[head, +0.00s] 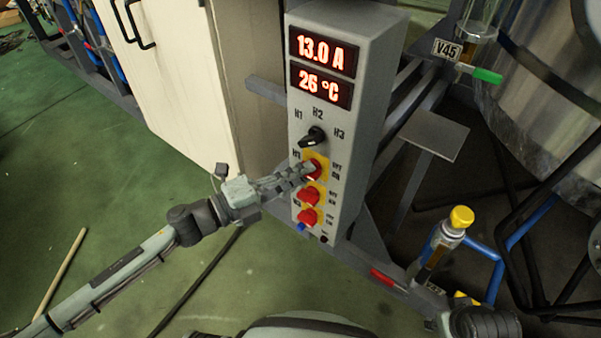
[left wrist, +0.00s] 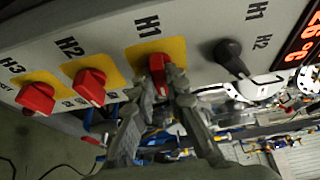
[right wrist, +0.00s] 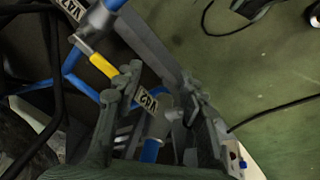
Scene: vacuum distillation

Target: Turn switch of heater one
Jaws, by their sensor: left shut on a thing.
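The heater one switch (head: 315,169) is a red knob on a yellow plate, the top of a column of red knobs on the grey control box (head: 360,110). In the left wrist view the red H1 knob (left wrist: 157,68) sits under the H1 label. My left gripper (head: 309,170) reaches it from the left and is shut on it, with one finger on each side (left wrist: 161,84). The fingers partly hide the knob. My right gripper (right wrist: 163,97) has its fingers apart, with nothing gripped between them.
Red H2 (head: 309,196) and H3 (head: 308,217) knobs sit below. A black selector knob (head: 315,136) sits above, under displays (head: 323,70) reading 13.0 A and 26 °C. A white cabinet (head: 185,80) stands behind. Pipes and a yellow-capped valve (head: 461,216) crowd the right; green floor is open left.

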